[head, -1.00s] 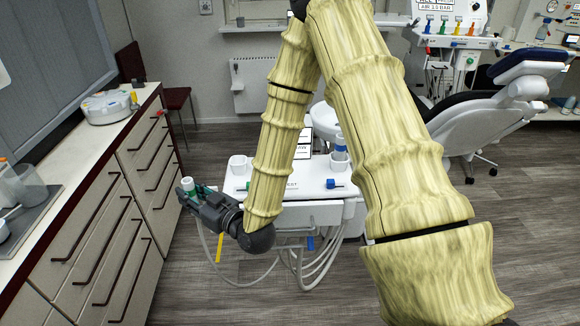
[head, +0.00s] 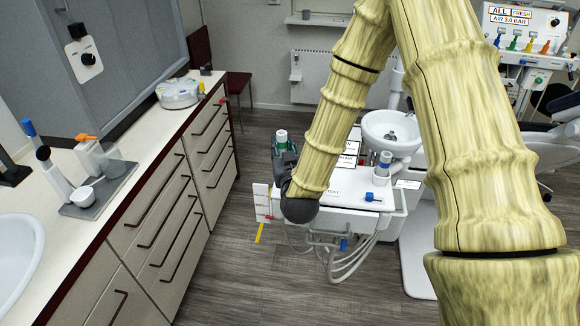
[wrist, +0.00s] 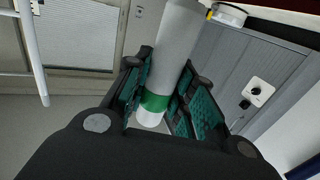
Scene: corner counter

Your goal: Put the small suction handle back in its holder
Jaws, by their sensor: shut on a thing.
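My gripper (head: 284,158) is shut on a pale cylindrical handle with a green band (head: 281,140), which I take to be the small suction handle. In the wrist view the handle (wrist: 173,45) sits between the green-padded fingers (wrist: 160,97), its long pale body running up past the fingertips. In the head view its white top and green part show above the dark gripper, by the left side of the white instrument unit (head: 345,190). I cannot tell which fitting is its holder. My arm hides part of the unit.
A white basin (head: 393,128) stands behind the unit. Hoses (head: 345,262) hang below it. Floor between counter and unit is clear.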

